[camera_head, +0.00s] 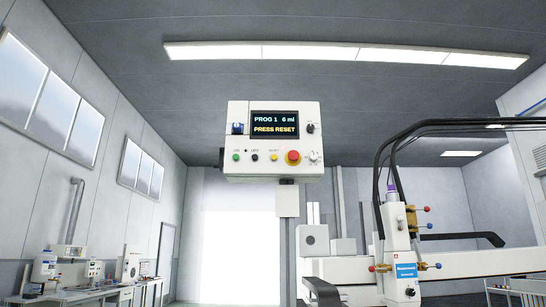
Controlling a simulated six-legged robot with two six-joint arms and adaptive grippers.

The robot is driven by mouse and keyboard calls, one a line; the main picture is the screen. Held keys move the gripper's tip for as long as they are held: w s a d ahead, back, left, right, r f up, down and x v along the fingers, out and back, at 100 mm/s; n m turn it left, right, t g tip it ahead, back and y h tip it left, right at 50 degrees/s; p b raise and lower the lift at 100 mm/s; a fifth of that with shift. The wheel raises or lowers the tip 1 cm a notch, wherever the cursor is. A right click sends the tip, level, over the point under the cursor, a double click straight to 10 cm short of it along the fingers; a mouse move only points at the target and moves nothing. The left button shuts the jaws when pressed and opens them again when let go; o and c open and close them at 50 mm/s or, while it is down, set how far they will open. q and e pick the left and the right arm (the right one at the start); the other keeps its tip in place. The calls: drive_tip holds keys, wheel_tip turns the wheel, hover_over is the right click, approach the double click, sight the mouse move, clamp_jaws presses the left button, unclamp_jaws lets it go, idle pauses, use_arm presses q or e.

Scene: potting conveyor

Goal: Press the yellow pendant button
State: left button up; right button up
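The pendant (273,173) is a white control box hanging near the middle of the head view. Its small yellow button (274,157) sits on the lower part of the front face. A green button (236,157) and a black button (254,157) are to its left. A larger red mushroom button (293,157) is close on its right. The pendant's screen (274,124) reads "PROG 1 6 ml" and "PRESS RESET". Neither of my grippers can be made out in this view, and nothing covers the yellow button.
A white machine with a valve block (397,240), coloured knobs and black hoses (380,180) stands at the lower right. A bench (75,296) with equipment is at the far left. A bright doorway (240,245) is behind. The space directly before the pendant looks clear.

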clamp_jaws()
idle(0.3)
drive_tip(key=shift+w, duration=0.1)
idle(0.8)
